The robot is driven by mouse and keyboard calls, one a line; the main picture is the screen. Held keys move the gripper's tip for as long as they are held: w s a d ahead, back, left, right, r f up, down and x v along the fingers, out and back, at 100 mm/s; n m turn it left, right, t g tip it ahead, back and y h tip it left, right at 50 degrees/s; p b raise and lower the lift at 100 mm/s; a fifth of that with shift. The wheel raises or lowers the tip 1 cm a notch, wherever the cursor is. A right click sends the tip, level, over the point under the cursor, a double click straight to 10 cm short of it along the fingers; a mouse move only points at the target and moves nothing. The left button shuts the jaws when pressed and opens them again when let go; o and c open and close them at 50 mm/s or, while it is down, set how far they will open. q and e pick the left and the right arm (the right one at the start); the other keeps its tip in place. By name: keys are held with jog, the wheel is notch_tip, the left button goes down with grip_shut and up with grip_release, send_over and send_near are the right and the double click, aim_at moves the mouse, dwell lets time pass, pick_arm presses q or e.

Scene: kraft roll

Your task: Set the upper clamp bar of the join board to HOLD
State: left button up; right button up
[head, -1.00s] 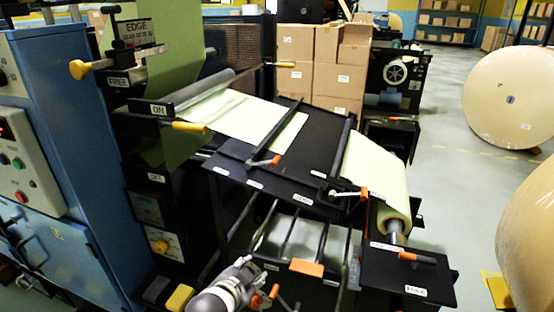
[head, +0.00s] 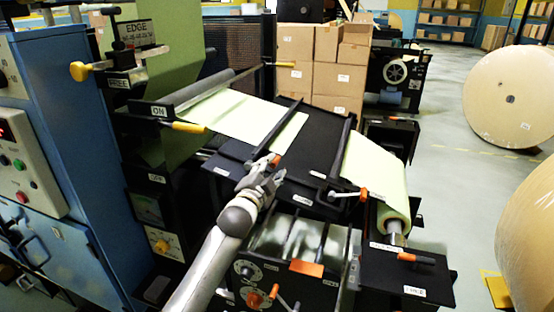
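The join board (head: 312,143) is a dark sloping board in the middle of the head view. A dark clamp bar (head: 287,124) crosses its left side, over the end of a pale green sheet (head: 243,117). An orange-tipped handle (head: 276,159) is at this bar's near end. A second clamp bar (head: 342,147) crosses the right side, beside the green roll. I cannot read the small labels, so the bars' settings are unclear. My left gripper (head: 272,171) is at the near end of the left bar, fingers apart by the orange handle; contact is unclear. My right gripper is out of view.
Another orange lever (head: 364,194) sits at the board's right front. The green roll (head: 393,200) hangs at the right. The yellow-handled roller (head: 190,127) and blue cabinet (head: 70,150) stand left. Open floor lies right, with large kraft rolls (head: 512,98) beyond.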

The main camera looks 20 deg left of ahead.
aim_at(277, 157)
pick_arm(q)
jog(key=shift+w+d, duration=0.1)
jog(key=shift+w, duration=2.75)
jog(key=shift+f, duration=0.1)
grip_shut()
